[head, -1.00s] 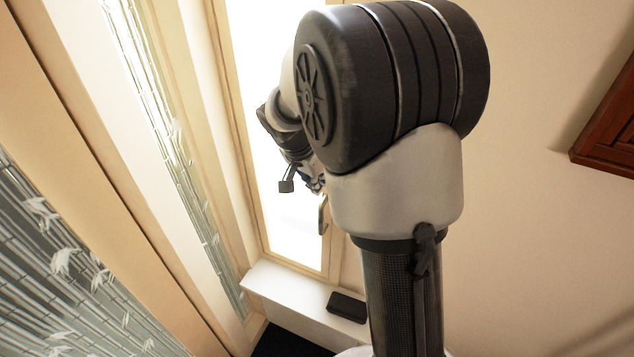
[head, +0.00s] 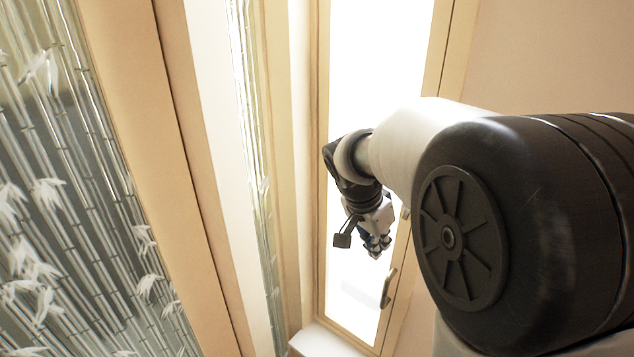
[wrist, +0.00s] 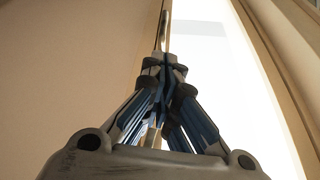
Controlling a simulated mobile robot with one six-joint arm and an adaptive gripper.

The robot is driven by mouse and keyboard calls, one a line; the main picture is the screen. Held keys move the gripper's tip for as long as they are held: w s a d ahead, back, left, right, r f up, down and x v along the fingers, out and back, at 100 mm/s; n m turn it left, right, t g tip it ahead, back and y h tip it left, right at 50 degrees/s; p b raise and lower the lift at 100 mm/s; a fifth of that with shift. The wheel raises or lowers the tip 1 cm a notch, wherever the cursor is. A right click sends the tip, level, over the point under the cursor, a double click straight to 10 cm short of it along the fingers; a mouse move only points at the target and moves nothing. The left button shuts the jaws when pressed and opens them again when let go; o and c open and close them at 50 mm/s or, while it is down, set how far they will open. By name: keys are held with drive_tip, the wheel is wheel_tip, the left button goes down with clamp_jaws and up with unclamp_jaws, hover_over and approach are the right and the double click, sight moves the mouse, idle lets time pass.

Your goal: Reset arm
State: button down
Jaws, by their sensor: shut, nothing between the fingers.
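My gripper (head: 377,249) hangs at the end of my folded arm, in front of the bright window in the head view. In the wrist view my gripper (wrist: 166,62) has its fingertips together with nothing between them. The window's frame and handle lie beyond the fingertips. My large dark arm joint fills the lower right of the head view and hides what is behind it.
The tall bright window (head: 378,60) has a handle (head: 388,288) on its right frame, below and right of my gripper. A white sill (head: 322,342) shows below it. Panels with a bamboo pattern (head: 75,200) stand at the left. Plain wall (head: 550,55) is at the upper right.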

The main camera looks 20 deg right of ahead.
drive_tip(key=s+a+r+n+t+y, duration=0.1)
drive_tip(key=s+a+n, duration=0.5)
drive_tip(key=s, duration=0.6)
drive_tip(key=s+a+n+t+y+b, duration=0.1)
drive_tip(key=s+a+n+y, duration=0.2)
drive_tip(key=s+a+n, duration=0.3)
drive_tip(key=s+n, duration=0.1)
drive_tip(key=s, duration=0.4)
drive_tip(key=shift+s+a+r+t, duration=0.35)
drive_tip(key=shift+r+t, duration=0.05)
